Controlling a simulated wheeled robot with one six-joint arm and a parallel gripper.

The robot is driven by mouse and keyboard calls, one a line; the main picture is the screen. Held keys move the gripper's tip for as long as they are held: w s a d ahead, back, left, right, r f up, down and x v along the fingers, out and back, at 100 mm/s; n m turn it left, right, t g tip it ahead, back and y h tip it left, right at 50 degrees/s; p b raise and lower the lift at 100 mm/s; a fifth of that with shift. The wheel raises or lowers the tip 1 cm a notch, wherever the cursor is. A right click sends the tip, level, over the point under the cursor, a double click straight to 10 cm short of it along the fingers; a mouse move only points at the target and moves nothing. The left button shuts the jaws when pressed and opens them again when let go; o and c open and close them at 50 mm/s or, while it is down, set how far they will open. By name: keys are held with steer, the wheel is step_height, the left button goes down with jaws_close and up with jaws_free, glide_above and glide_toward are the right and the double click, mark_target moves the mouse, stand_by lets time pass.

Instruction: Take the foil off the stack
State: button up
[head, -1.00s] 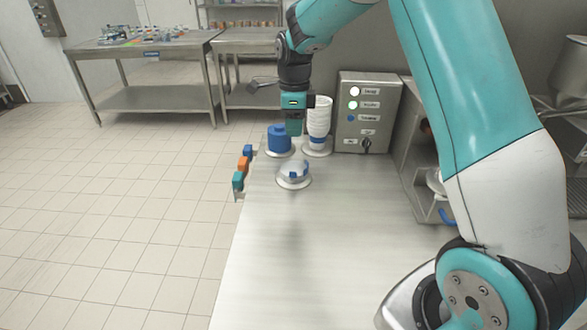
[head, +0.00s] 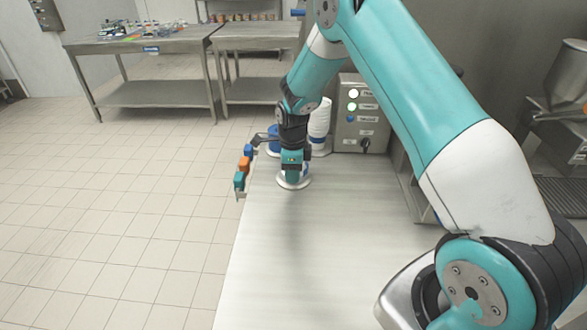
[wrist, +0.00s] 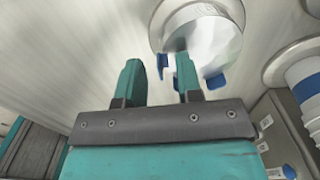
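The foil stack (wrist: 208,38) is a shiny silver round pile with blue tabs (wrist: 216,81) at its edge, on a round white holder (wrist: 165,20). In the head view my gripper (head: 292,177) is over this holder (head: 281,184) and hides most of the stack. In the wrist view my gripper (wrist: 158,62) is open with nothing between its fingers. The right finger overlaps the near edge of the stack, and the left finger is off to its left. I cannot tell whether either touches the foil.
A white cup stack (head: 320,118) and a partly hidden blue container (head: 273,140) stand behind my gripper. A grey control box (head: 362,125) is at the back. Blue, orange and teal pieces (head: 244,164) line the left edge of the steel table (head: 300,260). Its front is clear.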

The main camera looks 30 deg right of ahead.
jaws_close()
steer(key=shift+r, duration=0.15)
stand_by(0.4)
step_height(320, 180, up, 20)
steer(key=b, duration=0.2)
steer(key=shift+b, duration=0.4)
